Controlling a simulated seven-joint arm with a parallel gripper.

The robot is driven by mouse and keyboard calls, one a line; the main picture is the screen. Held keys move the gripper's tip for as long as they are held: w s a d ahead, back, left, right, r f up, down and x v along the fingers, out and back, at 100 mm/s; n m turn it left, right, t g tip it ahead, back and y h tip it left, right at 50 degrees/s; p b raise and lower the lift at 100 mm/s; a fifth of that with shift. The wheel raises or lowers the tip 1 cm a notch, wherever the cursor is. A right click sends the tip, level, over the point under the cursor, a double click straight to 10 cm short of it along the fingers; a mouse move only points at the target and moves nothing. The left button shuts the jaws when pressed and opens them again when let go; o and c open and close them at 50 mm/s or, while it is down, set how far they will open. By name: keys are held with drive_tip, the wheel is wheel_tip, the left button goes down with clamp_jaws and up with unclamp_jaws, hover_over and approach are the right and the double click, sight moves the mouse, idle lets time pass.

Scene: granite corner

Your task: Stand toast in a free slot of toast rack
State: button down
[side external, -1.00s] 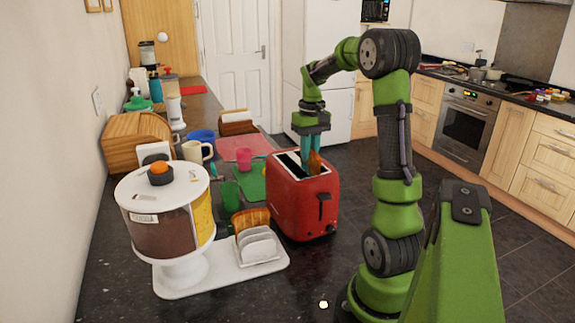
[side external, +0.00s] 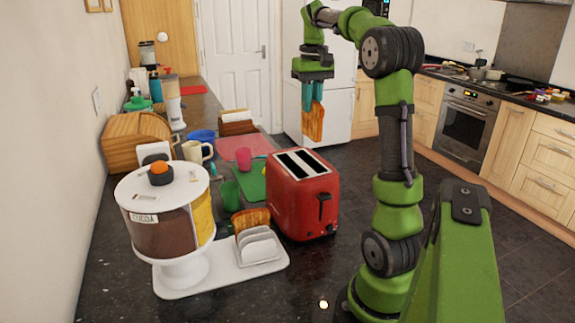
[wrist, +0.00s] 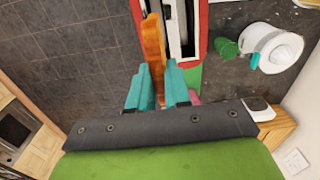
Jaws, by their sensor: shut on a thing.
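My gripper (side external: 312,100) is shut on a slice of toast (side external: 313,124) and holds it upright, hanging above and behind the red toaster (side external: 304,205). In the wrist view the toast (wrist: 153,45) is seen edge-on between the teal fingers (wrist: 159,85), beside part of the toaster (wrist: 204,20). The white toast rack (side external: 259,248) stands in front left of the toaster. A brown slice of bread (side external: 250,218) stands at its back end. The front dividers look empty, but the gaps between them are partly hidden. The rack cannot be made out in the wrist view.
A green cup (side external: 230,194), a pink cup (side external: 243,158) and a cream mug (side external: 197,151) stand behind. Dark counter in front of the toaster is clear.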

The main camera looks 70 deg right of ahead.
drive_tip(key=shift+r, duration=0.75)
drive_tip(key=w+a+n, duration=0.3)
drive_tip(key=a+n, duration=0.5)
drive_tip(key=a, duration=0.4)
drive_tip(key=w+a+n, duration=0.2)
drive_tip(key=a+n, duration=0.7)
drive_tip(key=a, duration=0.2)
drive_tip(key=shift+a+f, duration=0.15)
drive_tip(key=shift+f, duration=11.95)
drive_tip(key=c, duration=1)
unclamp_jaws()
